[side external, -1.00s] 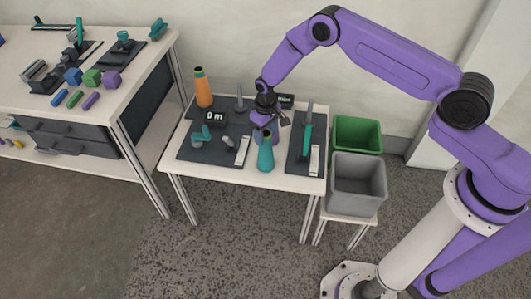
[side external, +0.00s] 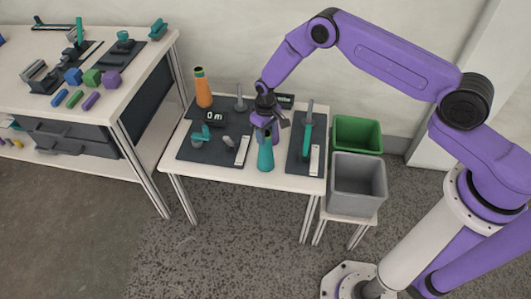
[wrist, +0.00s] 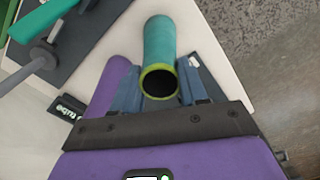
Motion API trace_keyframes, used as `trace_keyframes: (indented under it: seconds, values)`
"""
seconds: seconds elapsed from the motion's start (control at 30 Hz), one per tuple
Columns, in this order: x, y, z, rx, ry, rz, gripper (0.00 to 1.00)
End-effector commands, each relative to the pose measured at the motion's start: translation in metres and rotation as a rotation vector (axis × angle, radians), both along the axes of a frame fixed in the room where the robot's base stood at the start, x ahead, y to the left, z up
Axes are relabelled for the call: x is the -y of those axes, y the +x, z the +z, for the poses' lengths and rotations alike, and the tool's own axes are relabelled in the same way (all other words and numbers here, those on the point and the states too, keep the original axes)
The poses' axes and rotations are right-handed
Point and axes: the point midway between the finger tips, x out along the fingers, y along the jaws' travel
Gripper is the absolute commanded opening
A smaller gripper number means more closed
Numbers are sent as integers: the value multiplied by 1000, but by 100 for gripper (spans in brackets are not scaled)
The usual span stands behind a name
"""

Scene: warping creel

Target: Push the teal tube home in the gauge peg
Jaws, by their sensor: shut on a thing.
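The teal tube (side external: 265,155) stands upright near the front edge of the small table. My gripper (side external: 266,127) is at its upper end. In the wrist view the teal tube (wrist: 172,40) shows a yellow-green rim and a dark open mouth, and my gripper (wrist: 160,82) is shut on it, one finger each side. A grey peg with a round collar (wrist: 43,52) stands on a dark plate at the upper left of the wrist view. A peg (side external: 240,103) also stands at the back of the table. I cannot tell for certain which peg is the gauge peg.
A purple tube (wrist: 108,88) is close beside the teal one. An orange tube (side external: 203,88) stands at the back left. Green (side external: 357,133) and grey (side external: 357,184) bins stand to the right.

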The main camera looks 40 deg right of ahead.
Motion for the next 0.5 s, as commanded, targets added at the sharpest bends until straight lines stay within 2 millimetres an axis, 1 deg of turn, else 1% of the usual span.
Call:
trace_keyframes:
  seconds: [0.17,0.5]
  values:
    - [0,1,6,1,0,0,18]
    - [0,0,28,0,0,0,18]
